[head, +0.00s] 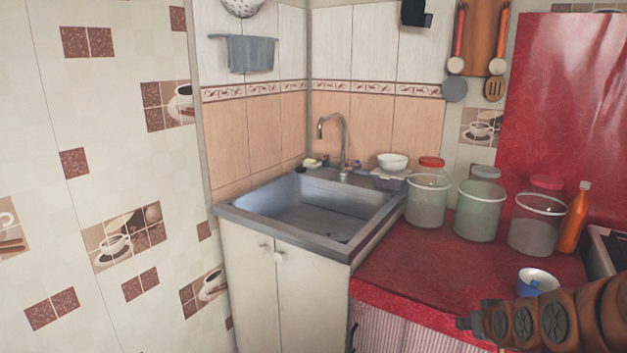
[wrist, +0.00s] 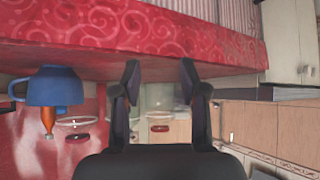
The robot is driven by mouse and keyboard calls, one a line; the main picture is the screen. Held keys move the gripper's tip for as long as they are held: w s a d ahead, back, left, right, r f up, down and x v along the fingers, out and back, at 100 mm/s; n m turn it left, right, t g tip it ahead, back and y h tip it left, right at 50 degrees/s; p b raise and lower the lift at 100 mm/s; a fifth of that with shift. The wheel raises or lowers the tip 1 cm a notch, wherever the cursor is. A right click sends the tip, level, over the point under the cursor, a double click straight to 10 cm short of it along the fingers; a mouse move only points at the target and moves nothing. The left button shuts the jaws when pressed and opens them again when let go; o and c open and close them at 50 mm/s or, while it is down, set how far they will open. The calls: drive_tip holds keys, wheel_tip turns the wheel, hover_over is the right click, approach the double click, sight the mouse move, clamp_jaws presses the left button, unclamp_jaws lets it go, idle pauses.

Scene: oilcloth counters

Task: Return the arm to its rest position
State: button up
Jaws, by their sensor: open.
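My gripper (head: 468,322) shows at the lower right of the head view, at the end of my arm, near the front edge of the red counter (head: 430,262). In the wrist view my gripper (wrist: 160,72) has its two dark fingers spread apart with nothing between them. The wrist picture is upside down, with the red counter (wrist: 130,35) across its top. A blue cup (head: 537,282) stands on the counter behind my arm. It also shows at the left of the wrist view (wrist: 52,87), apart from the fingers.
Three clear lidded jars (head: 427,200) and an orange bottle (head: 574,220) stand along the counter's back. A metal sink (head: 240,217) with a tap (head: 343,140) is to the left. A white bowl (head: 392,161) sits by the sink. The counter's middle is clear.

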drive_tip(key=s+a+n+g+y, duration=0.1)
drive_tip(key=s+a+g, duration=0.3)
drive_tip(key=s+a, duration=0.45)
drive_tip(key=s+a+g, duration=0.4)
drive_tip(key=s+a, duration=0.1)
drive_tip(key=s, duration=0.7)
drive_tip(key=s+a+n+g+y, duration=0.1)
drive_tip(key=s+a+g, duration=0.4)
drive_tip(key=s, duration=0.5)
wheel_tip(320, 180, up, 18)
drive_tip(key=a+t+p, duration=0.1)
drive_tip(key=t+p, duration=0.1)
drive_tip(key=p, duration=1.4)
drive_tip(key=shift+a+p, duration=0.35)
drive_tip(key=shift+d, duration=0.15)
